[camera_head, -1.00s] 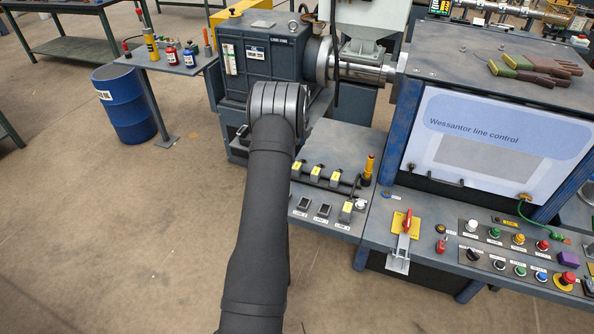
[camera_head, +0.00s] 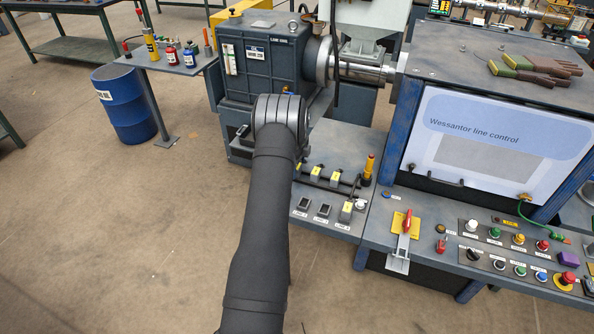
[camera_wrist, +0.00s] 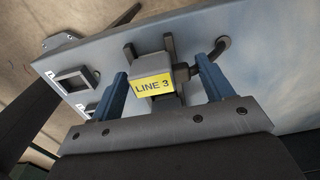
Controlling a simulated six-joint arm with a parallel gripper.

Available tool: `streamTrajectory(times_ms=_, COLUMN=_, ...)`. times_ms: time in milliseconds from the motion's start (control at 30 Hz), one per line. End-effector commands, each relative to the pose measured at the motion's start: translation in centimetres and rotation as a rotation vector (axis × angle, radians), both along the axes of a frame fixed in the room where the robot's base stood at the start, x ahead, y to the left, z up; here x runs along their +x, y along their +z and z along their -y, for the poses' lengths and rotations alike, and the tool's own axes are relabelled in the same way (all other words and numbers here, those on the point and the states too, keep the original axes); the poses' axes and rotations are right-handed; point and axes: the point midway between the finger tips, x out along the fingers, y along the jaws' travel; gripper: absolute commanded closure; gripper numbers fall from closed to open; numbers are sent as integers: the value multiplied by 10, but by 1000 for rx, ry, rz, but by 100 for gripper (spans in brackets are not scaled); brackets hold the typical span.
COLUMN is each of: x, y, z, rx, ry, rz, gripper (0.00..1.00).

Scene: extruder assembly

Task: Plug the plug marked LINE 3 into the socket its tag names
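The plug marked LINE 3 (camera_wrist: 152,84) is a grey block with a yellow tag in the wrist view. It sits at a dark holder, with a dark cable behind it. My gripper (camera_wrist: 166,84) has its two blue fingers apart, one on each side of the plug, with visible gaps. In the head view my arm hides the gripper. Several grey plugs with yellow tags stand on the panel there, including a middle one (camera_head: 316,172); their lettering is too small to read. Square dark sockets, such as the left one (camera_head: 303,203), lie in front; a wrist-view socket (camera_wrist: 74,81) is empty.
A yellow and orange post (camera_head: 368,168) stands right of the plugs. A tagged grey block (camera_head: 346,210) sits at the rightmost socket position. A red-handled switch (camera_head: 407,222) and a button panel (camera_head: 515,252) lie farther right. The extruder housing (camera_head: 262,60) stands behind.

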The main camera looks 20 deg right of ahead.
Motion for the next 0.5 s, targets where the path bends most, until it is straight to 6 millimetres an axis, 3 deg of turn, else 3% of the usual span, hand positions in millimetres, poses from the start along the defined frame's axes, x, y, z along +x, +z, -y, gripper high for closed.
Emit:
streamTrajectory(times_ms=33, x=0, y=0, z=0, rx=0, ry=0, rz=0, gripper=37)
streamTrajectory(times_ms=200, x=0, y=0, z=0, rx=0, ry=0, rz=0, gripper=67)
streamTrajectory(times_ms=500, x=0, y=3, z=0, rx=0, ry=0, rz=0, gripper=67)
